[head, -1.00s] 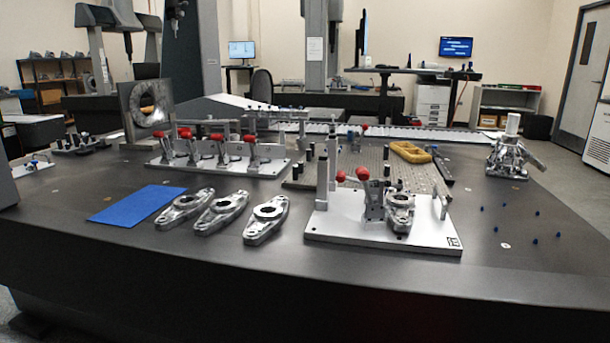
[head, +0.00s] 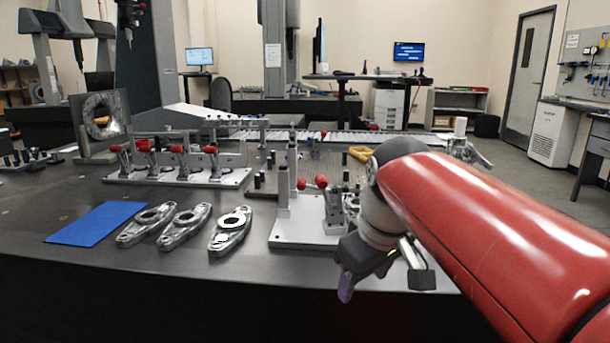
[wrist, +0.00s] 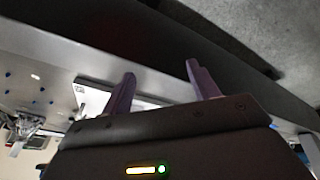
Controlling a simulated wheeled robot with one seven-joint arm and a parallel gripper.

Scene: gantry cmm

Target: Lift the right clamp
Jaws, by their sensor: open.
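The white fixture plate (head: 300,236) stands near the table's front edge and carries toggle clamps with red knobs. The right clamp's red knob (head: 321,182) is beside a left red knob (head: 301,184). The metal clamp body (head: 333,207) is partly visible; my arm hides the plate's right part and the part on it. My gripper (head: 365,280) is open and empty, in front of the plate by the table's front edge, apart from the clamp. In the wrist view its purple fingers (wrist: 160,75) are spread, with a corner of the white plate (wrist: 92,97) behind them.
Several metal castings (head: 231,232) lie left of the plate, beside a blue mat (head: 97,223). A longer fixture with red-knobbed clamps (head: 180,176) stands behind them. A yellow part (head: 360,154) lies behind my arm. The table's front left strip is clear.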

